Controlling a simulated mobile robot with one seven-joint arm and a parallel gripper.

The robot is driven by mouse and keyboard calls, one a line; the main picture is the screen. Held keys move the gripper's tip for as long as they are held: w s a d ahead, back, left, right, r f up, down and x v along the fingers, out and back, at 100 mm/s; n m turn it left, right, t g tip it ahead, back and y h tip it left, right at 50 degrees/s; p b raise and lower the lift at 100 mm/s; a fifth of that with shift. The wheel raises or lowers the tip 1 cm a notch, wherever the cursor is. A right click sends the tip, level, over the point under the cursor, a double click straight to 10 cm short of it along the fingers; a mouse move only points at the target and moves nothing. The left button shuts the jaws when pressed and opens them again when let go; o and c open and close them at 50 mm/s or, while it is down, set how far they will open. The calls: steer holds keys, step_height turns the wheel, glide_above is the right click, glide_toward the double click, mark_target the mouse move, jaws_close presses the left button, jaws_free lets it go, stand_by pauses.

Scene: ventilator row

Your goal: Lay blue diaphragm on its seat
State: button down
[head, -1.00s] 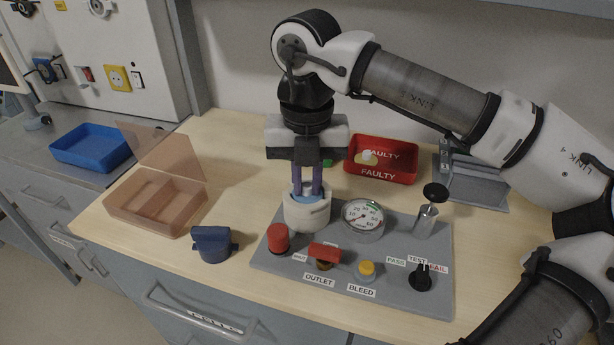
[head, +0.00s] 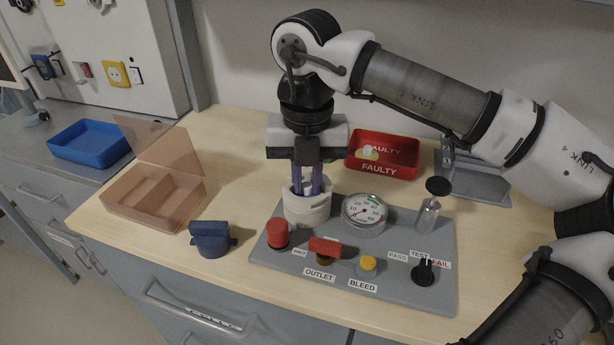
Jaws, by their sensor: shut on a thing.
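The white round housing (head: 306,213) with the seat stands at the back left of the grey test panel (head: 400,285). My gripper (head: 308,188) points straight down over it, its two purple fingers reaching inside the housing's rim. The fingers are close together and shut on the blue diaphragm. The diaphragm is now hidden by the rim and fingers, so I cannot tell whether it touches the seat.
The panel carries a gauge (head: 364,212), a red cap (head: 277,233), a yellow button (head: 368,264), a black knob (head: 423,272) and a plunger (head: 430,212). A dark blue part (head: 211,239), a clear orange box (head: 150,195) and a red FAULTY bin (head: 383,157) stand around it.

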mark_target(307, 186)
steer(key=c, duration=1.3)
jaws_free()
steer(key=shift+r+p, duration=2.25)
steer(key=shift+r, duration=1.3)
